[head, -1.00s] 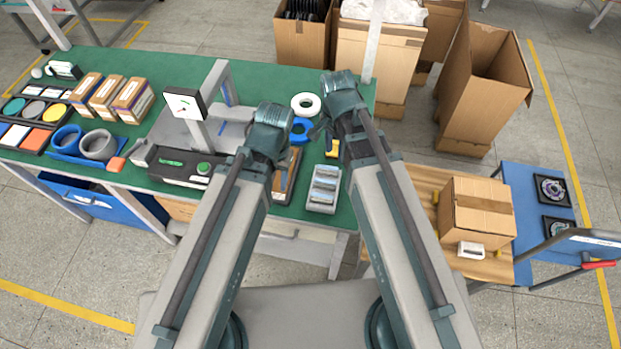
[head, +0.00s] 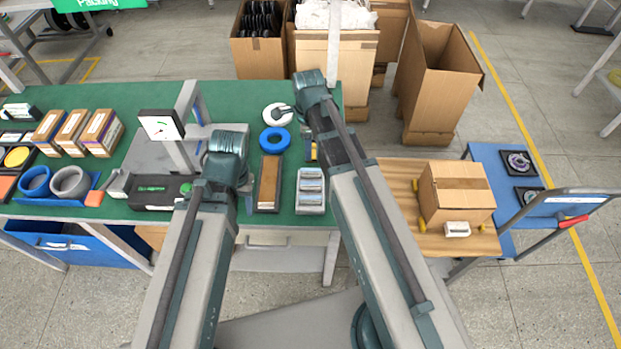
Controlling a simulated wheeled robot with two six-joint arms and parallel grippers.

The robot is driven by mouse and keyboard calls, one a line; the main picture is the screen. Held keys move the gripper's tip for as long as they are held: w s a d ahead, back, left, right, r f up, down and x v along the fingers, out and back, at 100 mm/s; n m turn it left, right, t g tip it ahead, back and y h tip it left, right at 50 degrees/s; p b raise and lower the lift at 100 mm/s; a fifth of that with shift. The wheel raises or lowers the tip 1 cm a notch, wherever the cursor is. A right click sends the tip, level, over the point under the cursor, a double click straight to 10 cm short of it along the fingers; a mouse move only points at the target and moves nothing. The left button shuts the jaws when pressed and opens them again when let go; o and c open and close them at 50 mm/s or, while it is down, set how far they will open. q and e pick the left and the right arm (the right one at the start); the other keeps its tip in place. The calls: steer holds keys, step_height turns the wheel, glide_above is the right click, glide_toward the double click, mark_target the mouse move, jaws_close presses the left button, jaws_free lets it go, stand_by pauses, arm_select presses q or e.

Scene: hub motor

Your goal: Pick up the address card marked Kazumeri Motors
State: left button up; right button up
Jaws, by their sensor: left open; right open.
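No writing for Kazumeri Motors is legible in the head view. A grey rack (head: 311,190) with pale card-like pieces in several slots stands near the green bench's front edge; I cannot tell whether the address card is among them. My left gripper (head: 225,155) is over the bench, left of the brown tray (head: 269,183) and behind my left wrist, so its fingers are mostly hidden. My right gripper (head: 287,112) is open and empty, by the white tape roll (head: 277,117), beyond the rack. I cannot tell whether it touches the roll.
A blue roll (head: 275,140) lies beyond the brown tray. Small cartons (head: 101,132) and rings fill the bench's left. A cardboard box (head: 457,190) sits on a wooden top at right. Open cartons stand behind.

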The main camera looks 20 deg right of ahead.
mark_target(311, 170)
step_height(311, 170, down, 7)
steer(key=b, duration=0.5)
steer(key=shift+r, duration=0.2)
steer(key=f+b, duration=0.1)
steer(key=b, duration=0.1)
steer(key=f+b, duration=0.1)
steer(key=f, duration=0.1)
steer(key=f+b, duration=0.2)
steer(key=shift+d+f+b, duration=0.15)
steer(key=shift+d+b, duration=0.2)
steer(key=shift+c, duration=0.3)
jaws_close()
